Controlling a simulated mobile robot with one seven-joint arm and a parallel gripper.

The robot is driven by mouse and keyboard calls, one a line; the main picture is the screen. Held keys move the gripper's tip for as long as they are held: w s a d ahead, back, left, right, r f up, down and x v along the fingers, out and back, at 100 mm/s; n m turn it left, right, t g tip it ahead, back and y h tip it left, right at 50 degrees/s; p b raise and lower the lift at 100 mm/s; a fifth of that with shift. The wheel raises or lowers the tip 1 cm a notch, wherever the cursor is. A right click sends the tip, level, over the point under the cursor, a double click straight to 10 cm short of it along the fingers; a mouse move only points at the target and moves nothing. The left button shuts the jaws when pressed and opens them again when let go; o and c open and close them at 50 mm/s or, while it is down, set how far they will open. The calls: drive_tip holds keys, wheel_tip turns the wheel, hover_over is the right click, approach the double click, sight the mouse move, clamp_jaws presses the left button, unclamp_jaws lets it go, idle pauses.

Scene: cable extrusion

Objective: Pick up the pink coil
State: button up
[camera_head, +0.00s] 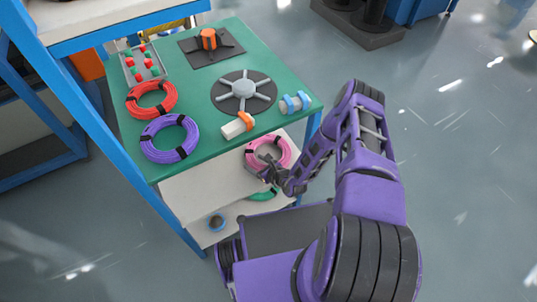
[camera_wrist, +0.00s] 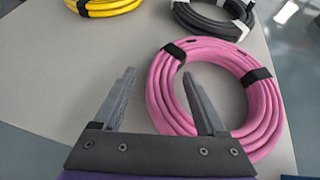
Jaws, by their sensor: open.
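The pink coil (camera_head: 284,147) with black straps lies on a pale shelf below the green tabletop, as the head view shows. In the wrist view, the pink coil (camera_wrist: 232,60) lies flat on the grey surface. My gripper (camera_head: 268,163) is at the coil's near side in the head view. In the wrist view, my gripper (camera_wrist: 160,74) is open and empty. The left finger is outside the coil, and the right finger overlaps its central hole. The coil's left side shows between the fingers. I cannot tell whether a finger touches it.
A yellow coil (camera_wrist: 103,5) and a black coil (camera_wrist: 212,18) lie beyond the pink one. A green coil (camera_head: 262,194) shows below my gripper. The green tabletop (camera_head: 205,85) holds a red coil (camera_head: 152,86), a purple coil (camera_head: 154,150) and fixtures; its edge is close to my arm.

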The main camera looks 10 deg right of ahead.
drive_tip(key=shift+c, duration=0.2)
clamp_jaws()
drive_tip(key=shift+r, duration=0.15)
idle(0.4)
